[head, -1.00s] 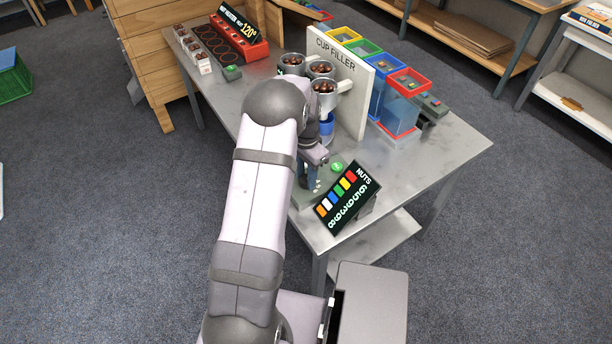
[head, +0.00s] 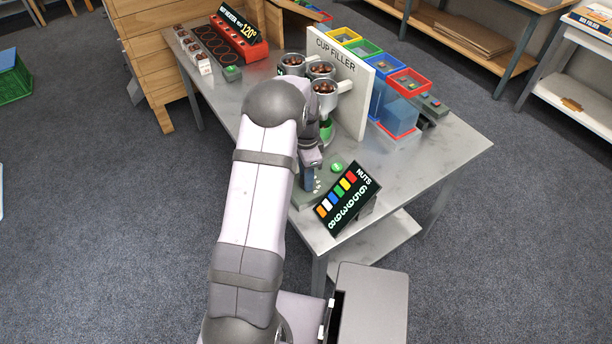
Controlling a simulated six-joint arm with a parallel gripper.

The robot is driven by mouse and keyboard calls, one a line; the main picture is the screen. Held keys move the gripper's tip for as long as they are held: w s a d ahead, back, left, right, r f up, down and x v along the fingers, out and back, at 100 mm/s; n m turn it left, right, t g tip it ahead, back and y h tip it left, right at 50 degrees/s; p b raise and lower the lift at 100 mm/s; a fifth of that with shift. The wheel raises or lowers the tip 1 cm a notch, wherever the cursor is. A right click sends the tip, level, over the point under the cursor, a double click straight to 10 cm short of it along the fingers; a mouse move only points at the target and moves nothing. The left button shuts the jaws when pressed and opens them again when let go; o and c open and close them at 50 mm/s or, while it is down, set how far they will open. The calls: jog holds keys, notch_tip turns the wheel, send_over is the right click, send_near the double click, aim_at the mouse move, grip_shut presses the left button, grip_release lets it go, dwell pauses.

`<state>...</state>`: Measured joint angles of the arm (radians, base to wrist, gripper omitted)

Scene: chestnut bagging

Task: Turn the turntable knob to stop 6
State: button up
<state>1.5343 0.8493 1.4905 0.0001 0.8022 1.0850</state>
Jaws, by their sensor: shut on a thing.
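My gripper (head: 309,182) points down at the near left part of the metal table, just beyond my forearm. It is shut on the turntable knob, which my fingers and arm mostly hide. White stop dots show beside the fingers on the grey-green dial base (head: 308,199); I cannot read which stop the knob points to. The turntable is largely hidden behind my arm. A green cup (head: 326,130) on it shows below the nearest metal hopper (head: 325,92) of the cup filler (head: 346,75).
A green button (head: 337,168) lies right of my gripper, with the tilted black NUTS sign (head: 347,197) close in front. Coloured bins (head: 398,115) stand behind the white panel. A red heater (head: 238,42) is at the far left.

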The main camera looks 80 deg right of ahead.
jog(key=o, duration=1.1)
jog(key=shift+c, duration=0.2)
jog(key=shift+r, duration=0.1)
jog(key=shift+r+b, duration=0.9)
jog(key=shift+r, duration=2.75)
